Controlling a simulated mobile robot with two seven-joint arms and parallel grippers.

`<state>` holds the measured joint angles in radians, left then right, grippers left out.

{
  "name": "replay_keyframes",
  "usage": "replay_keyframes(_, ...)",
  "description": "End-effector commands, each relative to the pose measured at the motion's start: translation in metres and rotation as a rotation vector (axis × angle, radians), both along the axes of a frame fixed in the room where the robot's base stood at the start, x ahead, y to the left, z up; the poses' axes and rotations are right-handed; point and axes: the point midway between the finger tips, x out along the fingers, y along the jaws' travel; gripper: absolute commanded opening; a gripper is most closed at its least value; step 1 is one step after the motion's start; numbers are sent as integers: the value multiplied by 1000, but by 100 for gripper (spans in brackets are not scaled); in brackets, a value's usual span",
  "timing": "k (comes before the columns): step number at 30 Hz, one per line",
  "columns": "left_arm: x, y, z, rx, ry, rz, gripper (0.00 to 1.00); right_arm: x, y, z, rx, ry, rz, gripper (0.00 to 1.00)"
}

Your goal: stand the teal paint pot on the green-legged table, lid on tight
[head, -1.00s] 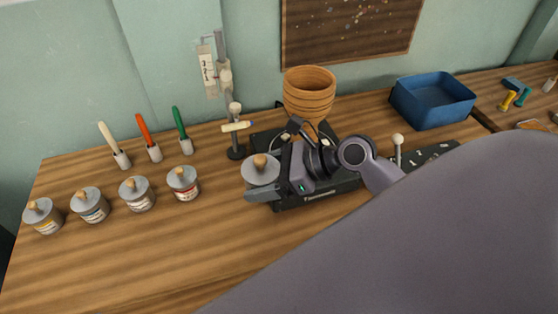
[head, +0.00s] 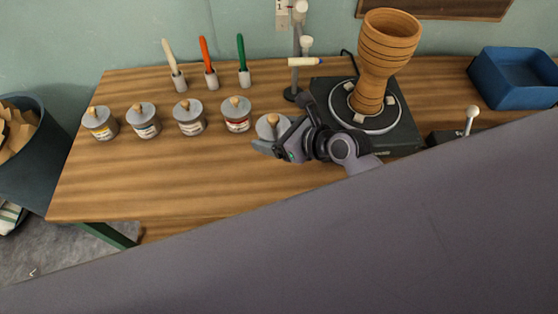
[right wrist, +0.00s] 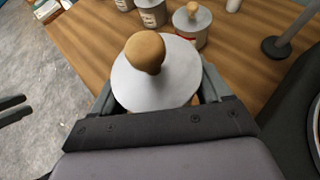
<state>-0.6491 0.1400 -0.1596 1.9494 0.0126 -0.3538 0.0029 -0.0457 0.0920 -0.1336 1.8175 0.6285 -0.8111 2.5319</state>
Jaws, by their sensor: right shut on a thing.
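My right gripper (head: 271,138) is shut on a paint pot with a grey lid and a wooden knob (head: 272,126). The pot's side and label are hidden, so its teal colour does not show. In the right wrist view the lid (right wrist: 150,88) sits flat between the fingers (right wrist: 158,98); how tight it is I cannot tell. The pot is over the wooden table (head: 190,180), just right of the red-labelled pot; whether it touches the top is unclear. A green leg (head: 108,235) shows below the table. Two dark fingers of my left gripper (right wrist: 14,107) show apart and empty.
Several lidded pots (head: 190,117) stand in a row left of the held pot, with upright-handled tools (head: 210,78) behind. A goblet drum (head: 382,60) stands on a black wheel unit (head: 400,135) to the right. A blue bin (head: 512,78) is farther right. The front-left tabletop is clear.

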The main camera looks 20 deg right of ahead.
Motion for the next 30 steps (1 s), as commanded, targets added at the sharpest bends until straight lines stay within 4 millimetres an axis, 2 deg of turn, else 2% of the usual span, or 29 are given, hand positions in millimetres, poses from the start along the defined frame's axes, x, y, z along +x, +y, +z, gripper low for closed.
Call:
replay_keyframes(1,0,0,-8,0,0,0,43,0,-1,-19,-3,3,1,41)
replay_keyframes(3,0,0,-14,0,0,0,43,0,-1,-38,-3,1,1,41)
replay_keyframes(6,0,0,-22,0,0,0,43,0,-1,-61,-2,0,1,41)
replay_keyframes(9,0,0,-26,0,0,0,43,1,-1,-76,-2,-2,-1,41)
replay_keyframes(14,0,0,-30,0,0,0,43,1,0,-87,0,-5,1,41)
replay_keyframes(21,0,0,-46,0,0,0,43,1,-1,-124,0,-1,0,41)
replay_keyframes(30,0,0,-46,0,0,0,43,1,0,-128,1,-4,0,41)
